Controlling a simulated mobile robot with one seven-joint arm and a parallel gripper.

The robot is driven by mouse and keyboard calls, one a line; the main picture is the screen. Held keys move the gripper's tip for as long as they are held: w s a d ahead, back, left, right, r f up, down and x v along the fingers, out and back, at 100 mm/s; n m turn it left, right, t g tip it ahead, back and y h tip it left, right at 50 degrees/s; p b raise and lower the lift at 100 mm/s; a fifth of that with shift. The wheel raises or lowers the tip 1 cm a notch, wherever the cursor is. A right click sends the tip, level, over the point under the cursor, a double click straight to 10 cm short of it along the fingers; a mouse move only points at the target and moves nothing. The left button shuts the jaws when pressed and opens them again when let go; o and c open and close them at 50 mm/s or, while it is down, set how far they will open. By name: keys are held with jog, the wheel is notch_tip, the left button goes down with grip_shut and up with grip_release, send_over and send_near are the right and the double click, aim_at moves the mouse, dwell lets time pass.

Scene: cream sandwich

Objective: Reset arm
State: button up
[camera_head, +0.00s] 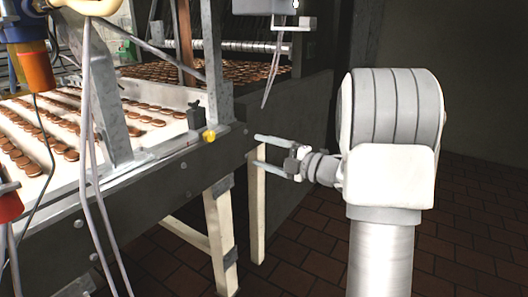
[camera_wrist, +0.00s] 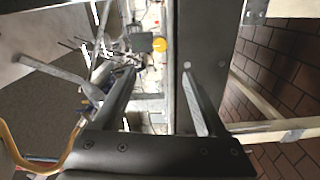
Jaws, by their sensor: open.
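My gripper (camera_head: 256,150) is open and empty at the end of my arm, in the middle of the head view. Its two pale fingers point left toward the dark side rail of the conveyor (camera_head: 175,180) and end close to it; I cannot tell if they touch. In the wrist view the gripper (camera_wrist: 162,75) shows its two fingers spread apart, with the conveyor edge beyond and between them. A yellow knob (camera_head: 209,136) on the rail lies left of the fingertips; it also shows in the wrist view (camera_wrist: 159,44).
Rows of brown sandwich cookies (camera_head: 45,140) lie on the white conveyor belt at left. Pale support legs (camera_head: 221,230) stand below the rail. Cables (camera_head: 100,200) hang at left. A grey metal post (camera_head: 220,60) rises behind the rail. Brick-tiled floor (camera_head: 310,240) is open below and right.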

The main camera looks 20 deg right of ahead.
dwell(0.3)
jog(key=s+d+r+m+h, duration=0.1)
jog(key=s+r+m+h, duration=0.3)
jog(key=r+m+h, duration=0.65)
jog(key=s+a+f+m+g+p, duration=0.1)
jog(key=s+a+f+m+g, duration=0.25)
jog(key=s, duration=0.55)
jog(key=s+a+f+m+g, duration=0.3)
jog(key=s+a+f+m, duration=0.15)
jog(key=s, duration=0.55)
jog(key=s+a+f+m+g+p, duration=0.1)
jog(key=s+a+f+m+g, duration=0.3)
jog(key=s, duration=0.5)
notch_tip(320, 180, up, 24)
jog(key=t+p, duration=0.1)
jog(key=p, duration=2.2)
jog(key=shift+m, duration=0.45)
